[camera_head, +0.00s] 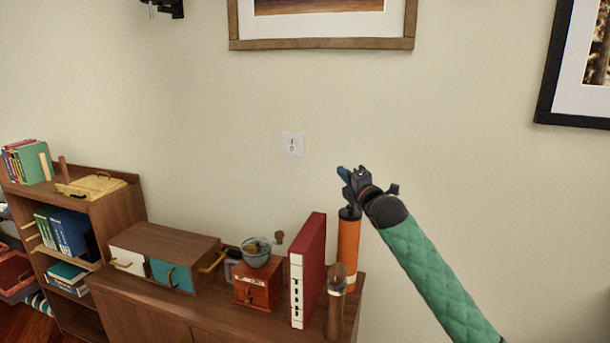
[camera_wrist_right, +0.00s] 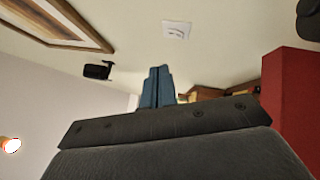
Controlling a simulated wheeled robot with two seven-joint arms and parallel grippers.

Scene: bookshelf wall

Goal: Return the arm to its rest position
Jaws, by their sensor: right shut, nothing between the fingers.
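My right arm, in a green quilted sleeve, reaches in from the lower right of the head view. Its dark right gripper (camera_head: 343,172) is raised in front of the wall, just above the orange cylinder (camera_head: 348,248) in the picture; I cannot tell the gap. In the right wrist view its two blue fingers (camera_wrist_right: 156,86) are together with nothing between them. A white light switch (camera_head: 292,144) is on the wall to the gripper's left; it also shows in the right wrist view (camera_wrist_right: 177,29). My left gripper is not in view.
Below the gripper, the cabinet top holds a red binder (camera_head: 308,268), a wooden mill (camera_head: 336,305), a red coffee grinder (camera_head: 257,287) and a small drawer box (camera_head: 180,243). A bookshelf (camera_head: 122,208) stands left. Framed pictures (camera_head: 330,44) hang above. The wall around the switch is clear.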

